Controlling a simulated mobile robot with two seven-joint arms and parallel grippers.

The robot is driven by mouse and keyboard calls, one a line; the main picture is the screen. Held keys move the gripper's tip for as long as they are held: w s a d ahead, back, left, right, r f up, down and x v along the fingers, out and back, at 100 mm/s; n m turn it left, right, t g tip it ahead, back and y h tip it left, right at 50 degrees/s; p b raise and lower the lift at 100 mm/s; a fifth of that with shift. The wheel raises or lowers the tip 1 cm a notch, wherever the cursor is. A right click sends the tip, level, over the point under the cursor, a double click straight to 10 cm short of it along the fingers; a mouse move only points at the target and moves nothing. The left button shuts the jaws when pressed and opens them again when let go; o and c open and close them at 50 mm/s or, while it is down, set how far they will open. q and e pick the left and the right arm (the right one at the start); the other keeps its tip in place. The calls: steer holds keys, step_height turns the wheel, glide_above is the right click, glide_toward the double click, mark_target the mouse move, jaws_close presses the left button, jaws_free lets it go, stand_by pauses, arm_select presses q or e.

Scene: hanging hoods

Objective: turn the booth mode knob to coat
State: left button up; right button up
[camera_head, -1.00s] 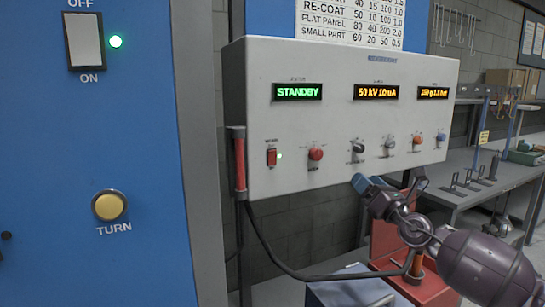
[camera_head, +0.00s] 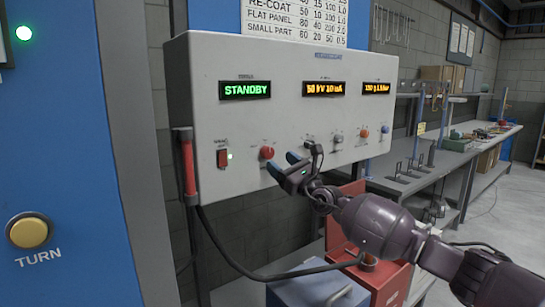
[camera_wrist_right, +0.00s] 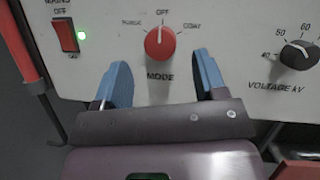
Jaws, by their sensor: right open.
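The red mode knob (camera_head: 267,152) is on the grey control panel, left of the other round knobs. In the right wrist view the mode knob (camera_wrist_right: 160,43) has its white pointer line straight up at OFF, with PURGE to its left and COAT to its right. My right gripper (camera_head: 284,164) is open, its blue fingers just below and right of the knob in the head view. In the wrist view the open fingers (camera_wrist_right: 162,72) stand left and right below the knob, apart from it. My left gripper is not in view.
The control panel (camera_head: 215,110) displays STANDBY (camera_head: 245,90) in green. A red mains switch (camera_head: 223,158) with a lit green lamp is left of the knob; the black voltage knob (camera_wrist_right: 297,54) is right. A red-handled tool (camera_head: 187,165) hangs at the panel's left edge. A workbench (camera_head: 440,165) stands at right.

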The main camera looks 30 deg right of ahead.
mark_target(270, 153)
steer(key=shift+x, duration=2.15)
steer(key=c, duration=0.9)
